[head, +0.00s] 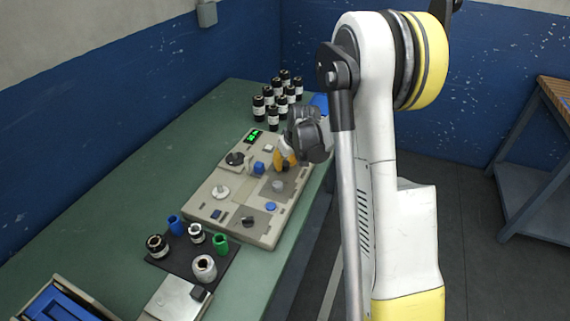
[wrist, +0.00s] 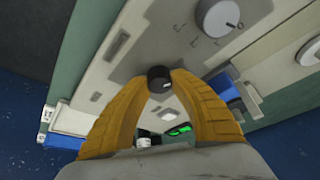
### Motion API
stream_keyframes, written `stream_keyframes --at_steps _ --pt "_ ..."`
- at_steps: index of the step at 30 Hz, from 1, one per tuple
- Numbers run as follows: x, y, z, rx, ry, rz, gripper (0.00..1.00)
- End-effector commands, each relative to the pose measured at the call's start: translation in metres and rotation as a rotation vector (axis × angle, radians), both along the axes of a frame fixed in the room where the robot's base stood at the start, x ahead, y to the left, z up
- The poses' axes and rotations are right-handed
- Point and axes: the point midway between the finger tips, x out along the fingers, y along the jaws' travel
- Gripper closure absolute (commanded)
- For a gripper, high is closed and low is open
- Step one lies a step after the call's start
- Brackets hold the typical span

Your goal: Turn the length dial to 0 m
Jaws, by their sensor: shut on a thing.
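The control panel (head: 209,211) is a beige box on the green table with several dials and knobs. My gripper (head: 284,164) is over its far right part, pointing down. In the wrist view my gripper's yellow fingers (wrist: 160,83) are closed around a small black knob (wrist: 159,75), whose end shows between the fingertips. Most of this knob is hidden in the head view. No label or scale is readable, so I cannot tell which is the length dial.
A green-lit display (head: 255,135) and a blue block (head: 259,168) are near my gripper. Several black bottles (head: 273,119) stand behind the panel. A dark mat (head: 177,262) with coloured cylinders lies in front.

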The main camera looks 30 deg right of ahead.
Motion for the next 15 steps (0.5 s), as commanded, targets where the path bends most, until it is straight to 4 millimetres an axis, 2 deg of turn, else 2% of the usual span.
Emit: stream_keyframes --at_steps 6,15 --pt "-0.0006 -0.0002 -0.0008 0.0 0.003 0.145 1.0" --pt "-0.0007 -0.0001 -0.0011 0.0 0.003 0.258 1.0"
